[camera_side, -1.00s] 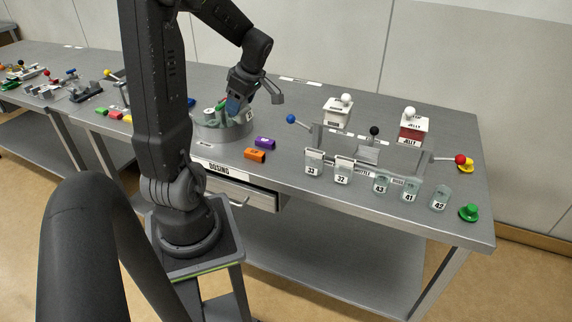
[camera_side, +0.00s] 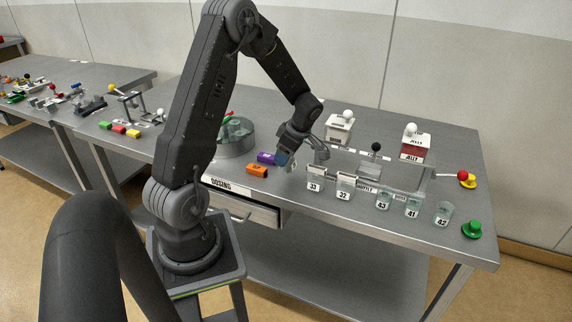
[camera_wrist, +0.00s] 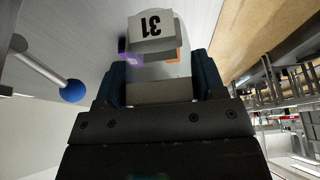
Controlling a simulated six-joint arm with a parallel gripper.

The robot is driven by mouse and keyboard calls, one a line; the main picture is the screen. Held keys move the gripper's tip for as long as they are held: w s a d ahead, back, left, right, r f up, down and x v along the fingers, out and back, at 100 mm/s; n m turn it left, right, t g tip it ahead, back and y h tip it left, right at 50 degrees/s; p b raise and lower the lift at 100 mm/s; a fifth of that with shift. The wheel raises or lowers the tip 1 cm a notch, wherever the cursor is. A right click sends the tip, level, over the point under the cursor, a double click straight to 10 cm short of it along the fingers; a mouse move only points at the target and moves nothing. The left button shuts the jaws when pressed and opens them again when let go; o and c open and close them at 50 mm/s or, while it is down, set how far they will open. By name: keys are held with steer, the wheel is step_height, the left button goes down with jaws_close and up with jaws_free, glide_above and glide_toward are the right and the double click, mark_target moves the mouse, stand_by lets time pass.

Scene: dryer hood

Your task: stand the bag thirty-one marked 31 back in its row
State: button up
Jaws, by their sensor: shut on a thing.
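My gripper (camera_side: 284,160) is shut on bag 31 (camera_wrist: 152,28), a clear bag with a white header. In the wrist view the bag sits between my gripper's two dark blue fingers (camera_wrist: 161,75), and its number appears upside down. In the side view the bag (camera_side: 291,166) is small and partly hidden by the fingers, a little above the table. Bag 33 (camera_side: 315,183) and bag 32 (camera_side: 345,187) stand side by side to the right of my gripper. Bare table lies to the left of bag 33.
Bags 43 (camera_side: 382,200), 41 (camera_side: 412,206) and 42 (camera_side: 443,214) stand farther right. A grey frame with a blue-knobbed lever (camera_wrist: 73,90) is close to my gripper. Orange (camera_side: 257,169) and purple (camera_side: 266,158) blocks lie left. The round drum (camera_side: 236,148) stands behind them.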

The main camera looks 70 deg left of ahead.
steer(key=shift+f, duration=2)
steer(key=shift+f, duration=0.1)
steer(key=o, duration=1)
steer(key=w+d+r+m+t, duration=0.1)
steer(key=d+r+m, duration=0.3)
steer(key=r, duration=0.5)
steer(key=w+d+r+m+t, duration=0.1)
steer(key=w+d+r+m, duration=0.1)
steer(key=d+r, duration=0.55)
steer(key=s+d+r+m+t+h, duration=0.1)
steer(key=s+d+r+m+t, duration=0.1)
steer(key=s+d+m, duration=0.2)
steer(key=s+d+r+m+t+h, duration=0.1)
steer(key=s+d+r+m+t, duration=0.1)
steer(key=d+m, duration=0.6)
steer(key=s+d+r+m+t+h, duration=0.1)
steer(key=s+d+r+m, duration=0.3)
steer(key=m, duration=0.5)
steer(key=shift+s+d+t, duration=0.45)
steer(key=shift+s+d, duration=0.05)
steer(key=shift+s, duration=0.15)
steer(key=shift+s+d+t, duration=0.45)
steer(key=shift+s, duration=0.2)
